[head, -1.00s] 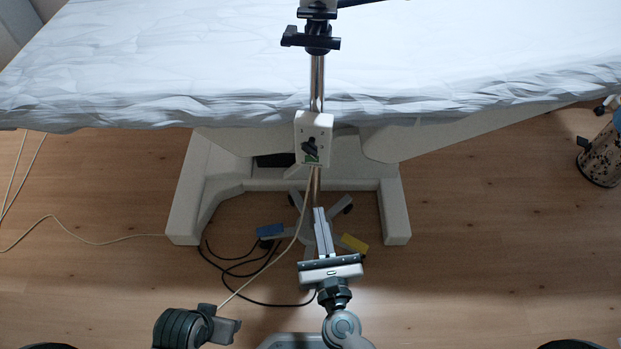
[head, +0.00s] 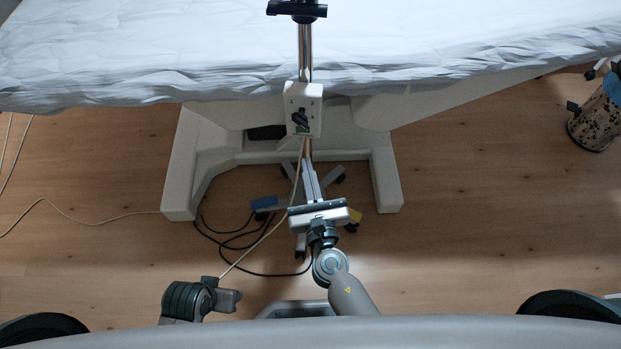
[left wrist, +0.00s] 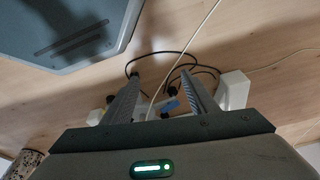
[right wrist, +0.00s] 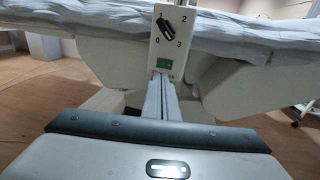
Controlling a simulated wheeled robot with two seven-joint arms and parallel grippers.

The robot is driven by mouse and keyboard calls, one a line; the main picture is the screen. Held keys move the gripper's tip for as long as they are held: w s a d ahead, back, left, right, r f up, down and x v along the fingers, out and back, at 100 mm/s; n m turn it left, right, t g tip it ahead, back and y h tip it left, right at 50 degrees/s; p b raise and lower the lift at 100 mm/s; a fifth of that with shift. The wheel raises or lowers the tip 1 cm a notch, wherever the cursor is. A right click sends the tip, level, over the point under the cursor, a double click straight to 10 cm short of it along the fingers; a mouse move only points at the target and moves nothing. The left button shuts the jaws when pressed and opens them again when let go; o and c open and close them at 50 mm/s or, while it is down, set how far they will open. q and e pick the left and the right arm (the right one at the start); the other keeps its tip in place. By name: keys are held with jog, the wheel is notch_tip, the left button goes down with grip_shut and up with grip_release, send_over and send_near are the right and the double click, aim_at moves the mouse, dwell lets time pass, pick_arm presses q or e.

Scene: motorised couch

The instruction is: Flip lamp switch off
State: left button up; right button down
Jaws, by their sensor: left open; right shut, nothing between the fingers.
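The lamp switch is a white box (head: 304,109) on a shiny upright pole. It has a black rotary knob (head: 299,118) on its front. In the right wrist view the knob (right wrist: 166,27) sits tilted among the marks 0, 2 and 3, with a green label below. Which mark it points to I cannot tell for sure. My right gripper (head: 307,165) is shut and empty, with its fingertips just below the box in the head view. In the right wrist view its fingers point up toward the box's lower edge. My left gripper (left wrist: 160,85) is open and empty, pointing down toward the floor.
A couch with a crumpled white sheet (head: 200,50) spans the back, on a pale base (head: 185,180). A pole stand with blue (head: 264,203) and yellow pieces sits on the wooden floor among dark cables (head: 225,240). A speckled cylinder (head: 598,122) stands at right.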

aim_at(296, 130)
jog(key=w, duration=0.4)
jog(key=w+a, duration=0.1)
jog(key=w, duration=0.2)
jog(key=shift+w+a, duration=0.1)
jog(key=shift+w, duration=0.55)
pick_arm(q)
jog(key=shift+x, duration=0.95)
pick_arm(e)
jog(key=shift+w+a+r+p, duration=0.15)
jog(key=shift+w+a+p, duration=0.05)
jog(key=shift+w+p, duration=0.2)
jog(key=shift+r, duration=0.1)
jog(key=shift+w+a, duration=0.15)
jog(key=shift+a, duration=0.1)
pick_arm(q)
jog(key=shift+s+f, duration=0.15)
jog(key=shift+f, duration=0.1)
